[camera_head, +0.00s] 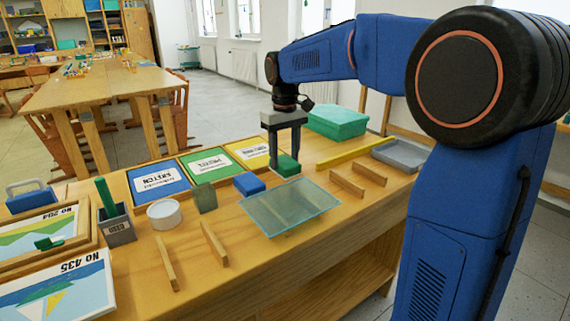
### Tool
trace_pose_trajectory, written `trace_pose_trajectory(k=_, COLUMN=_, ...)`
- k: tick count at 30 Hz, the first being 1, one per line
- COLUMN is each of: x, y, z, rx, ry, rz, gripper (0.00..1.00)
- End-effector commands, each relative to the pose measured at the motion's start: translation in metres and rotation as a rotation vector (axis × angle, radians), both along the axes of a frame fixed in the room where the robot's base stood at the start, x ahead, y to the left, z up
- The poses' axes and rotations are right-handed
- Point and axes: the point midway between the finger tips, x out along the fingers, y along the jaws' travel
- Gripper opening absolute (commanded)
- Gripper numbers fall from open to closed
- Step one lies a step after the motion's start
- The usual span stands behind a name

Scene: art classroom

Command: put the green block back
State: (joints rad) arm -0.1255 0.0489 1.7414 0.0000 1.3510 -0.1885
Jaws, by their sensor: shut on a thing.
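My gripper (286,162) points down over the table, its fingers on either side of a small green block (288,167). The block is at or just above the tabletop, to the right of the yellow-bordered tray (263,159); I cannot tell whether it touches the table. A green-bordered tray (187,160) and a blue-bordered tray (136,193) stand in the same row to the left, each with a white label. A blue block (249,184) and a dark grey-green block (205,197) lie in front of the trays.
A translucent greenish panel (290,206) lies in front of my gripper. A green lidded box (337,122) and grey tray (400,154) are to the right. Wooden strips (214,243), a white round tin (164,214), a grey cup (117,230) and framed pictures (55,290) occupy the left and front.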

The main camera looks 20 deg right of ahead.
Motion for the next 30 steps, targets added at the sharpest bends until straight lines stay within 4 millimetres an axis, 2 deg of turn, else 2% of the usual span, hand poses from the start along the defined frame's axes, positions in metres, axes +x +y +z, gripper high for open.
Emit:
trace_pose_trajectory(k=5, x=0.0, y=0.0, z=-0.021, rx=0.0, ry=0.001, rz=0.0, gripper=0.27)
trace_pose_trajectory(k=16, x=0.0, y=0.0, z=-0.025, rx=0.0, ry=0.001, rz=0.0, gripper=0.27)
trace_pose_trajectory(k=17, x=0.0, y=0.0, z=-0.025, rx=0.0, ry=0.001, rz=0.0, gripper=0.53)
trace_pose_trajectory(k=18, x=0.0, y=0.0, z=-0.024, rx=0.0, ry=0.001, rz=0.0, gripper=0.62)
trace_pose_trajectory(k=19, x=0.0, y=0.0, z=-0.025, rx=0.0, ry=0.001, rz=0.0, gripper=0.67)
trace_pose_trajectory(k=30, x=0.0, y=0.0, z=-0.02, rx=0.0, ry=-0.001, rz=0.0, gripper=0.67)
